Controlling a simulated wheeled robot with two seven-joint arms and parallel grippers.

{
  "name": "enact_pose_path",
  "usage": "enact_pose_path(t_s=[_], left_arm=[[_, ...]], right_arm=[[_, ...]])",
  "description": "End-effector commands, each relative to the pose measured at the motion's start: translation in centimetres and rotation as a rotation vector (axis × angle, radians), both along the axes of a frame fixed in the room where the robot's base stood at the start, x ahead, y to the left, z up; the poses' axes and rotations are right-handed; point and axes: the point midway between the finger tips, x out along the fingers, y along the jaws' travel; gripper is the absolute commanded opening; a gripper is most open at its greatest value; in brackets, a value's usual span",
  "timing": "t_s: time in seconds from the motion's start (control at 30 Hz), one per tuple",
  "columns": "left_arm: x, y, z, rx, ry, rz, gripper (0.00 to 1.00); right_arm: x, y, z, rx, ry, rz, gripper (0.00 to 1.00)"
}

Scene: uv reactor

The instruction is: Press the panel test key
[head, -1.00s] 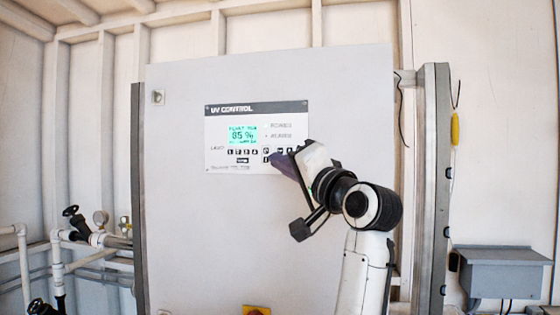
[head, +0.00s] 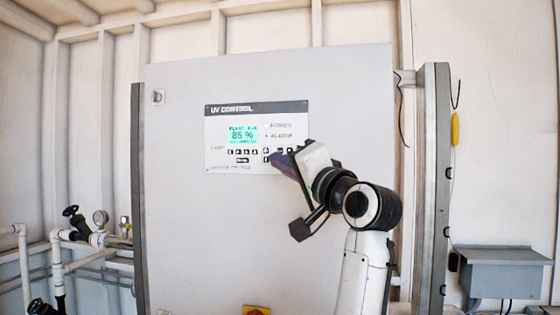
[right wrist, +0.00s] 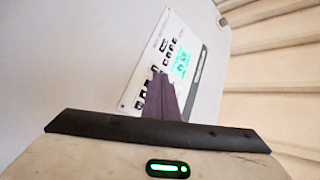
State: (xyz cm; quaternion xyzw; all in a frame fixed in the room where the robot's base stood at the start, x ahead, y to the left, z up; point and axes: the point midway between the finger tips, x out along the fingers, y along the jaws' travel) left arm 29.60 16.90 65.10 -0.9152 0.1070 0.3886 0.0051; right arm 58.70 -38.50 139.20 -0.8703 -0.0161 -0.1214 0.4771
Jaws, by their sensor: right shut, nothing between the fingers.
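The UV control panel (head: 225,110) is set in the front of a large grey cabinet, with a lit green display (head: 243,134) reading 85 %. Rows of small dark keys (head: 242,152) lie below the display; their labels are too small to read. My right gripper (head: 273,157) is shut and empty, its fingertips at the lower right keys and covering some of them. In the right wrist view, the dark purple fingers (right wrist: 163,90) reach over the panel's keys (right wrist: 170,47). Whether the tips touch a key cannot be told. My left gripper is out of view.
The cabinet door (head: 200,230) is flat and clear around the panel. A yellow-and-red switch (head: 257,311) sits low on it. White pipes with a black valve (head: 75,217) stand at the left, and a grey box (head: 505,270) hangs at the right.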

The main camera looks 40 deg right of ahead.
Motion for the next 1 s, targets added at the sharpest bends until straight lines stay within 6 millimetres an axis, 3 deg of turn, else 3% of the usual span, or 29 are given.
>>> enact_pose_path(t_s=[1.0], left_arm=[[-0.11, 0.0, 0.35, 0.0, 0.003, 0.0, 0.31]], right_arm=[[0.56, -0.66, -0.01, 0.0, 0.0, 0.0, 0.0]])
